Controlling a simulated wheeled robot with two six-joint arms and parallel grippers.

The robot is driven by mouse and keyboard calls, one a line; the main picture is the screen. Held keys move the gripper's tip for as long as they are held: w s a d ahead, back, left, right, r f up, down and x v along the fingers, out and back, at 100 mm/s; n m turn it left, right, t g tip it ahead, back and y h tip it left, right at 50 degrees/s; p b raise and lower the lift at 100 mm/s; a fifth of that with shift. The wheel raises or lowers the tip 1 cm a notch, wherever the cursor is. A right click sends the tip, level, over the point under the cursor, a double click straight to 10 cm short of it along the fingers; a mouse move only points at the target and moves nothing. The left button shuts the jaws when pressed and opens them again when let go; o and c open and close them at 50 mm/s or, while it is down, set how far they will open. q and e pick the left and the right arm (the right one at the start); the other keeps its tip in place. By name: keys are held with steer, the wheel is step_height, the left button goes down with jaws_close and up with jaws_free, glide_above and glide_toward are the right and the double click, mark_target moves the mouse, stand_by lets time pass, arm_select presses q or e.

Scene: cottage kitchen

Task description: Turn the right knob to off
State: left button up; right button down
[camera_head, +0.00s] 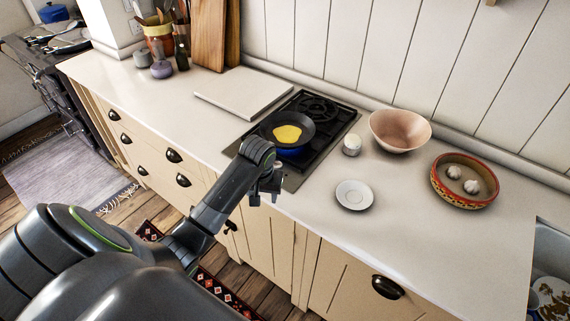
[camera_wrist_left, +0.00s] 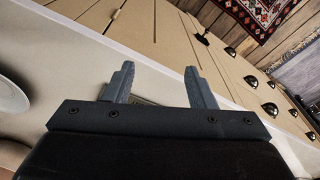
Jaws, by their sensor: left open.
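The black gas hob (camera_head: 328,135) is set into the pale worktop in the head view. No knob can be made out; my left wrist and gripper cover part of the hob's front edge. My left gripper (camera_head: 265,197) is at the front edge of the counter, just before the hob. Its two fingers are apart with nothing between them. In the left wrist view the open fingers (camera_wrist_left: 160,85) stand over the counter edge and cupboard fronts. My right gripper is in neither view.
A dark pan (camera_head: 267,123) with yellow food sits on the hob. A small white jar (camera_head: 352,145), a saucer (camera_head: 350,204), a pink bowl (camera_head: 400,131) and a red-rimmed dish (camera_head: 437,187) stand to its right. A white board (camera_head: 240,92) lies left of the hob.

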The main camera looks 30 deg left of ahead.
arm_select(q)
steer(key=w+a+r+n, duration=0.25)
steer(key=w+r, duration=0.35)
steer(key=w, duration=0.3)
step_height(320, 180, up, 7)
steer(key=n+g+h+b, duration=0.1)
steer(key=n, duration=0.2)
glide_above(277, 163)
steer(key=shift+m, duration=0.25)
step_height(277, 163, down, 14)
steer(key=shift+d+f+p, duration=0.1)
steer(key=shift+p, duration=0.9)
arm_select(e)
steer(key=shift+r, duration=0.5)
arm_select(q)
steer(key=shift+c, duration=0.2)
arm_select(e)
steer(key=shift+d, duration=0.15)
arm_select(q)
steer(key=c, duration=0.9)
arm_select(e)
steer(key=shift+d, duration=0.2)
